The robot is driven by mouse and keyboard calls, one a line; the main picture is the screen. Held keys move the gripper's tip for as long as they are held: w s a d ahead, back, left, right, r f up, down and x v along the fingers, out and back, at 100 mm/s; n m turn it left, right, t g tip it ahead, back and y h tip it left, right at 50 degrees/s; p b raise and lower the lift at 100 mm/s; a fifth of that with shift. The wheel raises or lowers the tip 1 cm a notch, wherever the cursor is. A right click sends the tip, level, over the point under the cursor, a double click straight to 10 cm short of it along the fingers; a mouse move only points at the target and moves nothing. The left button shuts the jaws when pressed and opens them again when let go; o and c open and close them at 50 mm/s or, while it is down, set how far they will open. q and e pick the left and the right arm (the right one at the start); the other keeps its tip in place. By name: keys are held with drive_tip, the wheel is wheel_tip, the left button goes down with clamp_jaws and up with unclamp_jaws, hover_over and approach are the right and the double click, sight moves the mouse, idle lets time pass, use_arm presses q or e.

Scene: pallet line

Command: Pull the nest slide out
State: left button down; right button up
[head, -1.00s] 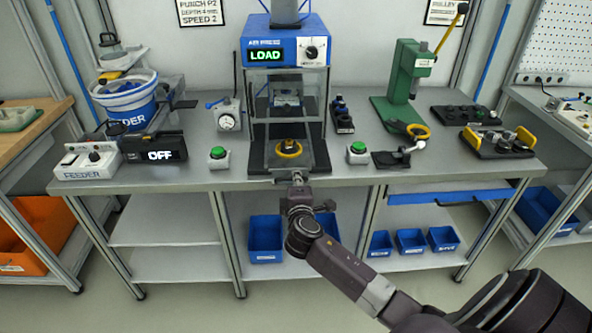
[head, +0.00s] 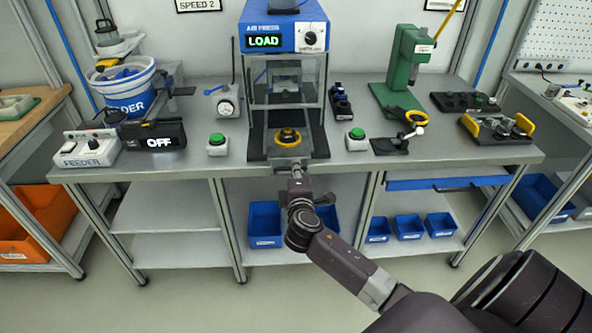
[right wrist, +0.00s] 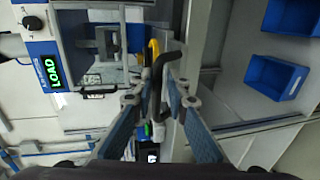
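The nest slide is a grey plate with a yellow ring (head: 287,137) on it, at the front of the air press (head: 284,38) in the head view. The press display reads LOAD. My right gripper (head: 297,172) is at the slide's front end, at the bench edge. In the right wrist view, the fingers of my right gripper (right wrist: 160,98) are apart, with a dark bent handle (right wrist: 159,75) between them. Gaps seem to show beside the handle; firm contact cannot be seen. My left gripper is not in view.
Green buttons stand left (head: 217,144) and right (head: 356,138) of the slide. A green hand press (head: 408,65) stands to the right, a feeder bucket (head: 124,87) to the left. Blue bins (head: 265,226) sit below the bench. Floor in front is open.

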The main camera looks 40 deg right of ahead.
drive_tip(key=v, duration=1.2)
drive_tip(key=shift+a+f, duration=0.1)
drive_tip(key=s+a+f+m+g+y, duration=0.1)
drive_tip(key=s+a+f+g+y, duration=0.15)
drive_tip(key=f, duration=0.85)
drive_tip(key=s+a+f+g+y, duration=0.1)
drive_tip(key=s+f, duration=0.3)
drive_tip(key=f, duration=0.7)
drive_tip(key=s+a+f+m+g+y, duration=0.1)
drive_tip(key=s+f+g, duration=0.15)
drive_tip(key=f, duration=0.85)
drive_tip(key=s+a+f+m+g+y, duration=0.2)
drive_tip(key=s+a+f+g, duration=0.1)
drive_tip(key=s+f, duration=1.1)
drive_tip(key=s+a+f+m+g, duration=0.1)
drive_tip(key=s+f, duration=0.3)
drive_tip(key=s, duration=0.6)
drive_tip(key=s+a+f+m+g+y, duration=0.1)
drive_tip(key=s+f+m, duration=0.3)
drive_tip(key=s, duration=0.6)
drive_tip(key=shift+s+a+f+g, duration=0.35)
drive_tip(key=shift+a+f+g, duration=0.05)
drive_tip(key=shift+a+g, duration=0.3)
